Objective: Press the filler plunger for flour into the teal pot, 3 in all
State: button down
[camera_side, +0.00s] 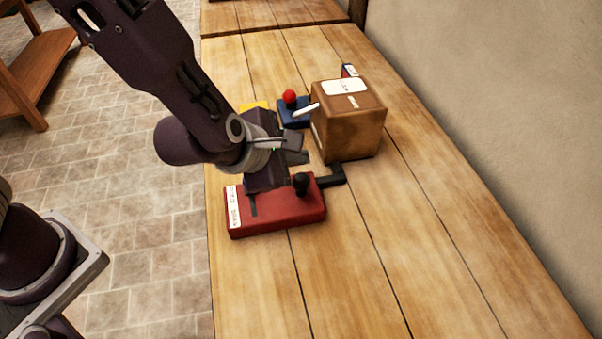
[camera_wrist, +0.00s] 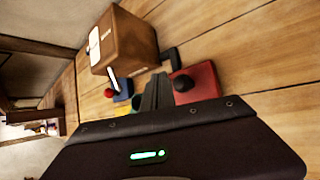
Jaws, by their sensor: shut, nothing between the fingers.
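I cannot tell whether this is the flour filler. My gripper (camera_side: 298,150) is shut and empty, above the table between the brown box and a red box (camera_side: 275,212). In the wrist view its fingers (camera_wrist: 157,92) point towards the space between them.
The red box carries a black knob (camera_side: 301,182) and a white label. A black bracket (camera_side: 331,176) lies beside it. A blue block (camera_side: 291,117) with a red ball (camera_side: 289,96) and a yellow piece (camera_side: 254,105) sit behind my gripper. The table's front right is clear.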

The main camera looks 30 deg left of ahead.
aim_at(297, 180)
jog(key=shift+r, duration=1.7)
dwell(1.1)
notch_tip(297, 180, up, 4)
jog(key=shift+f, duration=0.1)
dwell(0.3)
jog(key=shift+f, duration=4.45)
jog(key=shift+f, duration=0.4)
